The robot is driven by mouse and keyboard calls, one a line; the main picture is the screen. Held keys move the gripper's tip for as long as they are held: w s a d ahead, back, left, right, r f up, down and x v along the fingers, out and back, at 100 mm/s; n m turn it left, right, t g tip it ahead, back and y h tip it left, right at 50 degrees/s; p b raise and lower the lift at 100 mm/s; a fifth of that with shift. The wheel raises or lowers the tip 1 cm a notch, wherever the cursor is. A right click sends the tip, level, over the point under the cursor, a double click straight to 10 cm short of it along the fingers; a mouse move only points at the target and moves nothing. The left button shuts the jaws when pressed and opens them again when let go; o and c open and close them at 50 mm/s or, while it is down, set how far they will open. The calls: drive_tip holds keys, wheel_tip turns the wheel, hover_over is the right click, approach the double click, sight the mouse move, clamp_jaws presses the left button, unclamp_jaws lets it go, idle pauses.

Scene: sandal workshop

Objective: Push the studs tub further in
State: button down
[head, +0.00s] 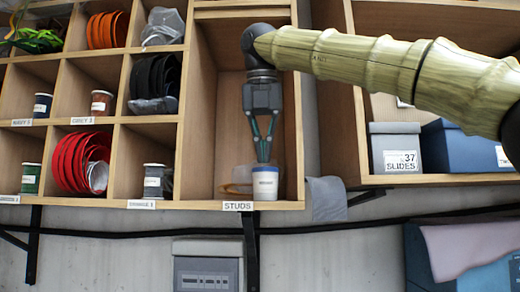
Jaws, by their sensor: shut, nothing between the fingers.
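The studs tub (265,185) is a small white tub with a blue lid and a label. It stands upright at the front of the tall compartment with the STUDS label (237,206) on its front edge. My gripper (263,158) points down inside the compartment, with its fingertips together just above or behind the tub's lid. I cannot tell whether the fingertips touch the tub. Nothing shows between the fingers. My arm comes in from the right across the top of the compartment.
The compartment's left wall (199,110) is close by. Cubbies on the left hold red coils (75,160) and small pots. A grey cloth (327,198) hangs right of the compartment. A SLIDES box (396,150) stands on the right shelf.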

sight(266, 186)
drive_tip(key=p+x, duration=0.1)
drive_tip(key=x, duration=0.1)
drive_tip(key=w+p+x, duration=0.1)
drive_tip(key=x, duration=0.2)
drive_tip(key=p+x, duration=0.1)
drive_tip(key=x, duration=0.2)
drive_tip(key=shift+w+r, duration=0.2)
drive_tip(key=shift+w, duration=0.2)
drive_tip(key=shift+w+f+p, duration=0.1)
drive_tip(key=shift+w+p, duration=0.65)
drive_tip(key=shift+w, duration=0.35)
